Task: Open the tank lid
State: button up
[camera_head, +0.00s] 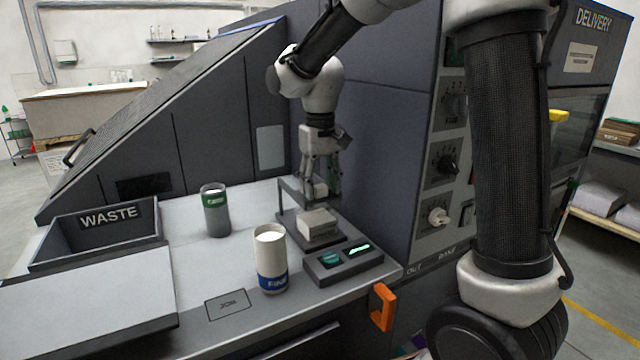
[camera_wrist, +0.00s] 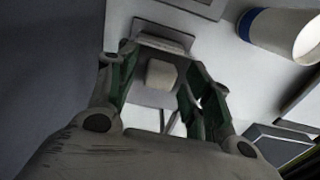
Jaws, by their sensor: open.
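A large slanted dark cover (camera_head: 150,100) with a black bar handle (camera_head: 78,148) on its lower left edge stands at the left; I cannot tell if it is the tank lid. My gripper (camera_head: 320,190) points down over a small dark stand (camera_head: 290,215) at the machine's inner corner, far right of that handle. The stand carries a pale block (camera_head: 318,224) in front of the fingers. In the wrist view my gripper (camera_wrist: 160,78) is open, with a small pale knob-like piece (camera_wrist: 160,73) between the green-padded fingers. Contact with it cannot be told.
A white cup with a blue band (camera_head: 271,258) and a grey cup with a green band (camera_head: 215,210) stand on the counter. A WASTE bin (camera_head: 95,235) is at left. An orange handle (camera_head: 382,306) is at the front edge.

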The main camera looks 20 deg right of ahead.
jog(key=shift+c, duration=0.2)
grip_shut()
jog(key=w+a, duration=0.1)
jog(key=w, duration=0.6)
jog(key=shift+w+a, duration=0.25)
jog(key=shift+w, duration=0.1)
jog(key=shift+o, duration=0.2)
grip_release()
